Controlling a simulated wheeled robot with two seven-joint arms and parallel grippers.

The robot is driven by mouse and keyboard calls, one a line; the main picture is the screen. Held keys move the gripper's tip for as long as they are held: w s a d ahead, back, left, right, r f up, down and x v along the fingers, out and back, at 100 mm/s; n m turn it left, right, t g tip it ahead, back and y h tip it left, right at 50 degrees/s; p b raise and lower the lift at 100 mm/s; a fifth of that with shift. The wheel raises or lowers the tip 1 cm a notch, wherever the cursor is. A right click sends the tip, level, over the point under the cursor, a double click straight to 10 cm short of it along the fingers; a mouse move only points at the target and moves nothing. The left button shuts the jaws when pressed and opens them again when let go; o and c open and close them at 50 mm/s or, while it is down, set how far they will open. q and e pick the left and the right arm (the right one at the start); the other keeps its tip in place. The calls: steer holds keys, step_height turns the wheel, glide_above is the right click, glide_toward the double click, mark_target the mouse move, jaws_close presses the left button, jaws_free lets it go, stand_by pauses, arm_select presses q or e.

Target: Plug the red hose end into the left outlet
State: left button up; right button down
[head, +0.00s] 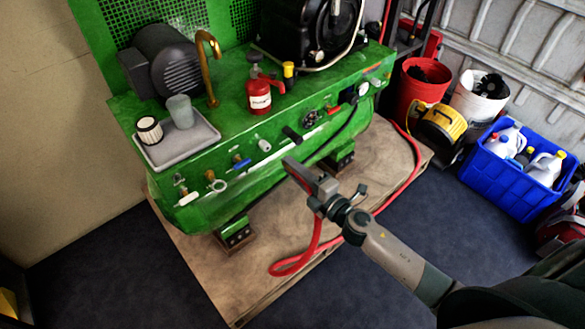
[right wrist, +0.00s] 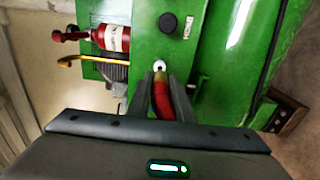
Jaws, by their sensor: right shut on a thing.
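My right gripper (head: 292,167) is in front of the green machine (head: 180,155), a little out from its front face. In the right wrist view its two fingers (right wrist: 161,88) are shut on the red hose end (right wrist: 162,102). A pale round tip or fitting (right wrist: 160,66) shows just beyond the hose end; I cannot tell whether they touch. The red hose (head: 290,267) hangs from the gripper and loops over the wooden base. Several fittings line the machine's front, including a brass one with a ring (head: 215,183) at the left; which is the left outlet is unclear. My left gripper is out of view.
A red bottle (head: 259,95), a brass pipe (head: 209,65) and a grey tray (head: 175,152) with a cup are on the machine top. A black knob (right wrist: 168,23) shows in the wrist view. Buckets and a blue crate (head: 497,180) stand at right. The front floor is clear.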

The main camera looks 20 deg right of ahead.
steer(key=shift+s+a, duration=0.15)
steer(key=shift+a, duration=0.2)
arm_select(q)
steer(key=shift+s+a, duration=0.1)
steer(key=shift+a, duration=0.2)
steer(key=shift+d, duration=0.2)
arm_select(e)
steer(key=shift+w+a, duration=0.1)
steer(key=shift+w, duration=0.4)
steer(key=shift+x, duration=0.9)
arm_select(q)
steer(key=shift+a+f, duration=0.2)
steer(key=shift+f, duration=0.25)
arm_select(e)
steer(key=x, duration=0.3)
